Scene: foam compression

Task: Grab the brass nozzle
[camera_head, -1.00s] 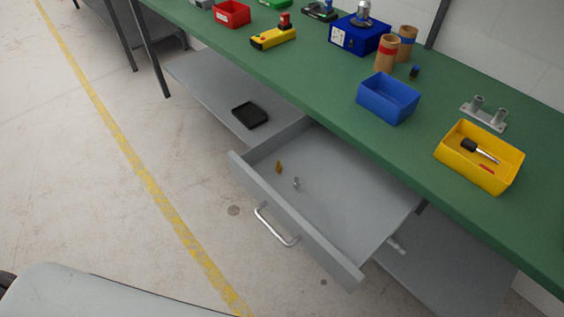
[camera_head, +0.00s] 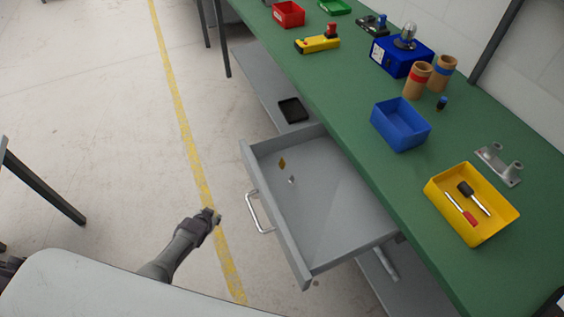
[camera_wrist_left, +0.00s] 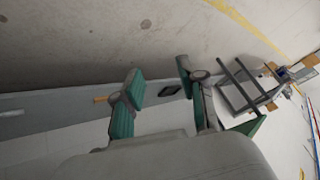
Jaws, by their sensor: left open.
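The brass nozzle (camera_head: 282,163) is a small gold-brown piece in the open grey drawer (camera_head: 330,200), near its front left corner in the head view. A small silver fitting (camera_head: 292,180) lies close beside it. My left gripper (camera_head: 211,216) is in front of the drawer, left of its handle and apart from it. In the left wrist view its green-padded fingers (camera_wrist_left: 160,86) are spread with nothing held between them. A small orange-brown piece (camera_wrist_left: 101,99) shows left of the fingers there; I cannot tell if it is the nozzle. My right gripper is not in view.
The drawer's front wall and bar handle (camera_head: 257,213) stand between my left gripper and the nozzle. The green bench (camera_head: 350,140) overhangs the drawer's back. On it are a blue bin (camera_head: 400,125) and a yellow bin (camera_head: 440,215). Floor left of the drawer is clear.

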